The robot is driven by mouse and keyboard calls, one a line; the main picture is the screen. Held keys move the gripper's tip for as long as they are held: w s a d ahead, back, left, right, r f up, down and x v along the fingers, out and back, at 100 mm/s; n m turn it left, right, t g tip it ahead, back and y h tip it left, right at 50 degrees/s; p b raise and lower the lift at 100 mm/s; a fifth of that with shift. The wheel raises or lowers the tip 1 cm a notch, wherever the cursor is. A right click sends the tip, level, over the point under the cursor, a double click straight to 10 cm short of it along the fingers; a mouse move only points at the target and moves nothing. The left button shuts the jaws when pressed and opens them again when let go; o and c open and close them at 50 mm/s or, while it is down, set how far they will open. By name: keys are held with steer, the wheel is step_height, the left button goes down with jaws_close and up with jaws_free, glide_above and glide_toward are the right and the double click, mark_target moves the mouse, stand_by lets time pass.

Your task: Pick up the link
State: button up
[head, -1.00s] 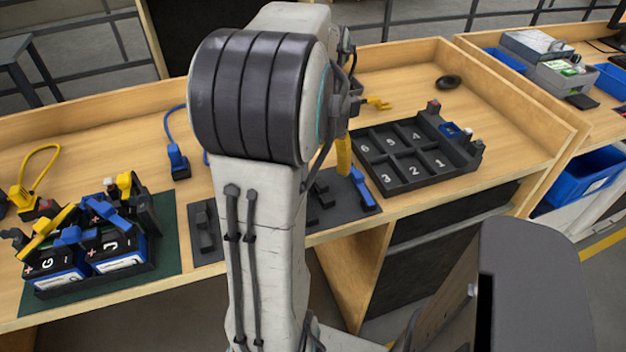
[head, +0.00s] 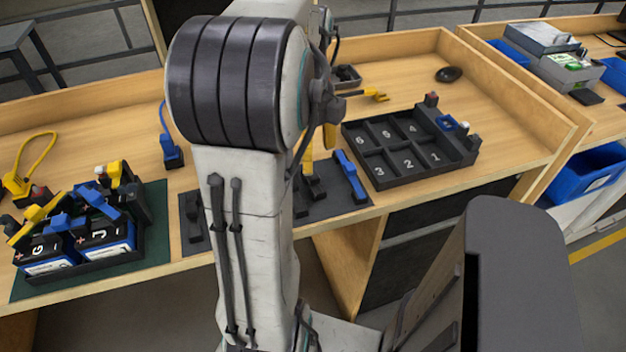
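I cannot tell for certain which thing is the link. A blue-topped piece (head: 350,176) lies at the right end of a dark grey mat (head: 335,207) on the near side of the bench. A yellow upright piece (head: 308,158) and dark fittings stand just left of it, partly behind my arm. My arm rises through the middle of the head view and covers part of the bench. My gripper does not show; it is out of frame or hidden behind the arm.
A black tray with numbered compartments (head: 407,180) stands to the right. Two batteries in a black holder (head: 105,262) stand on a green mat at left. A blue-handled piece (head: 172,152) and a yellow cable (head: 36,150) lie behind. The bench's right part is clear around a black disc (head: 449,74).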

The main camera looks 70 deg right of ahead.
mark_target(313, 181)
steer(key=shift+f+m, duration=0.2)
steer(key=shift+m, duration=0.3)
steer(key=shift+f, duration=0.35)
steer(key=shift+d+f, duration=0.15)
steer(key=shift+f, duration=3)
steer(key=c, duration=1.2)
